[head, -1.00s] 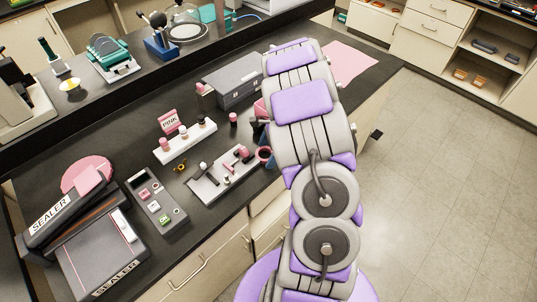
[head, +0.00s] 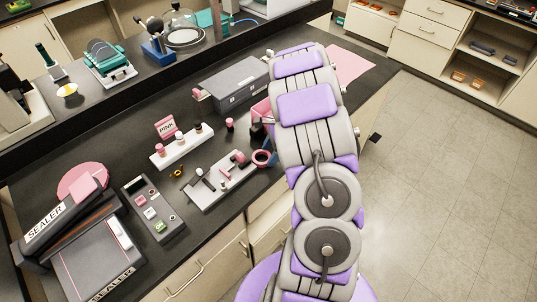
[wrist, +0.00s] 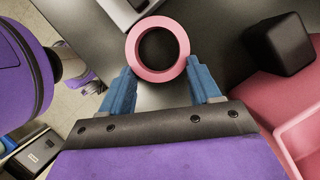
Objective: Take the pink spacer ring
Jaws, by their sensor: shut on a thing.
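The pink spacer ring (wrist: 158,75) sits between the tips of my blue fingers in the wrist view, its dark hole facing the camera. My gripper (wrist: 161,77) is shut on it, with one finger at each side of its near edge. In the head view the ring (head: 254,158) shows by the right end of a grey fixture plate, with a blue finger (head: 268,142) beside it. Most of my gripper is hidden behind my arm there. I cannot tell whether the ring touches anything below it.
The grey fixture plate (head: 205,196) with small parts lies to the left. A white rack (head: 167,157) with small jars, a grey case (head: 235,84) and a pink bin (wrist: 300,140) are near. A black block (wrist: 278,45) is right of the ring. The counter's front edge is close.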

